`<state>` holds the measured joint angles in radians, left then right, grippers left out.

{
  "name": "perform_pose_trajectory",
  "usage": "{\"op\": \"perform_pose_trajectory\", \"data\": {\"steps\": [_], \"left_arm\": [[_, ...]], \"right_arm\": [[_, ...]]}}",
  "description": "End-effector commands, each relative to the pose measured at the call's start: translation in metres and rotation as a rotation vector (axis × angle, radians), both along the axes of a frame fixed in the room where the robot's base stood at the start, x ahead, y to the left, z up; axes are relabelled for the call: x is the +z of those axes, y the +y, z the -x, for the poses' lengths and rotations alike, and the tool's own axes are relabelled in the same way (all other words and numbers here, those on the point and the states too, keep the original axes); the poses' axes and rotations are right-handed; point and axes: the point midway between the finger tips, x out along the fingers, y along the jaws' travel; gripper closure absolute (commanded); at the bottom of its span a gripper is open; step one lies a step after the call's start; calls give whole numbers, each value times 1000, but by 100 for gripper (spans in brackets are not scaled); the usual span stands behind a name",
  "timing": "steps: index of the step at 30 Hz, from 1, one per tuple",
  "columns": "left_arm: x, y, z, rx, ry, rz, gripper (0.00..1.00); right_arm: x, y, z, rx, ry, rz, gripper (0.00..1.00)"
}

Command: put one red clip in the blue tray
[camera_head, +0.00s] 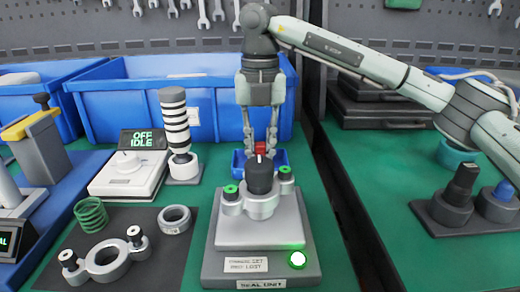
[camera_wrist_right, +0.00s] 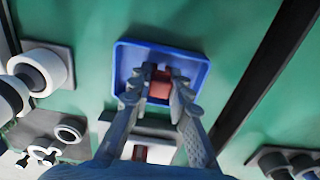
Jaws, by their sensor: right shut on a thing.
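My right gripper (camera_head: 261,146) comes in from the right and points down, shut on a red clip (camera_head: 262,149) held between its fingertips. The small blue tray (camera_head: 239,160) is on the green table behind the seal unit, partly hidden by it and by the gripper. In the right wrist view, the clip (camera_wrist_right: 159,87) shows between the fingers (camera_wrist_right: 160,82), over the inside of the tray (camera_wrist_right: 191,59). I cannot tell whether the clip touches the tray floor. My left gripper is not in view.
The seal unit (camera_head: 262,232), with a dark knob on top, stands just in front of the tray. A striped light tower (camera_head: 174,122) and an OFF/IDLE tester (camera_head: 130,172) are on the left. Large blue bins (camera_head: 120,105) stand behind. A dark gap divides the table on the right.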

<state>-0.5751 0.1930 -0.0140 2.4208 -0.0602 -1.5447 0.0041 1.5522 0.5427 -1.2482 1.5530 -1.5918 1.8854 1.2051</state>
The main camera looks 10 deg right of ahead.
Motion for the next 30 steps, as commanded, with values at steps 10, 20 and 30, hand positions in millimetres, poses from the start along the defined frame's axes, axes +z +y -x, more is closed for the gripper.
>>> {"op": "perform_pose_trajectory", "data": {"steps": [10, 20, 30], "left_arm": [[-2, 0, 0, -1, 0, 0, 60], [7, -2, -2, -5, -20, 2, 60], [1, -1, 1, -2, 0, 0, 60]], "right_arm": [[-4, 0, 0, 0, -2, -1, 100], [-5, 0, 0, 0, -2, -1, 61], [7, 0, -1, 0, -3, -1, 61]]}}
